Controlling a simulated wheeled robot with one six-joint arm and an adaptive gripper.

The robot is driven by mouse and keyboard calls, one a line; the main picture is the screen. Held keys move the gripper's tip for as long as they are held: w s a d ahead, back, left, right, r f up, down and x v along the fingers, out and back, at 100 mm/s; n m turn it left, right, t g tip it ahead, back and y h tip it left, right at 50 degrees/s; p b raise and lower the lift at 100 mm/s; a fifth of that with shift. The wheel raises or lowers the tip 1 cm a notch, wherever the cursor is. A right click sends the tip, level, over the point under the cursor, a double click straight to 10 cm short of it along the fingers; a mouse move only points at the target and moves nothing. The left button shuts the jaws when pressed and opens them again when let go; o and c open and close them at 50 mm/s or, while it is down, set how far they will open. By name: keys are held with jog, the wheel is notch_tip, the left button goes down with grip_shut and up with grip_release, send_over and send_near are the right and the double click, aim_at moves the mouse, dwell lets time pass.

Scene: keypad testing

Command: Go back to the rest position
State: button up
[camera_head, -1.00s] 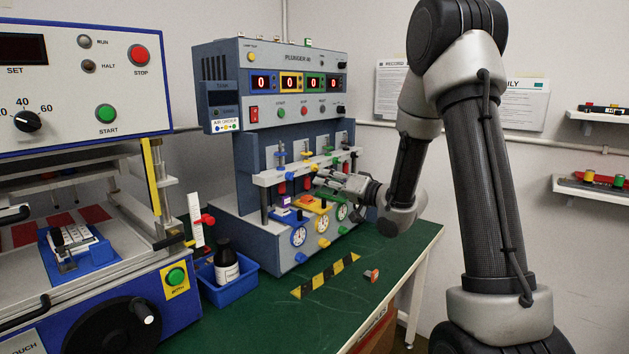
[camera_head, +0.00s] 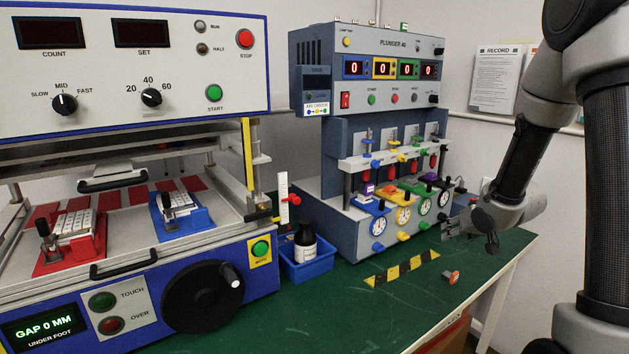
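My gripper (camera_head: 456,230) is at the right, in front of the right end of the plunger machine and over the green bench. It is small and dark here, and I cannot tell whether its fingers are open or shut. I see nothing held in it. The plunger machine (camera_head: 344,211) has four coloured stations with dials, and its red displays read 0. A purple key block (camera_head: 369,190) sits on its blue station. My arm fills the right side of the view, bent at the elbow.
A large press machine (camera_head: 130,75) stands at the left, with red and blue fixtures holding keypads. A striped strip (camera_head: 402,269) and a small red-topped part (camera_head: 451,278) lie on the bench (camera_head: 350,310).

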jog(key=s+d+r+g+h, duration=0.2)
jog(key=s+g, duration=0.1)
jog(key=s, duration=0.5)
jog(key=s+d+r+g+h, duration=0.1)
jog(key=s+d+r+g, duration=0.1)
jog(key=s, duration=0.6)
jog(key=s+a+r, duration=0.4)
jog(key=s+r, duration=0.2)
jog(key=s, duration=0.2)
jog(key=s+a+r+n+y, duration=0.1)
jog(key=s+a+r, duration=0.3)
jog(key=s+r, duration=0.3)
jog(key=shift+s+r+t+y, duration=0.2)
jog(key=shift+s+t+y, duration=0.1)
jog(key=shift+s, duration=0.25)
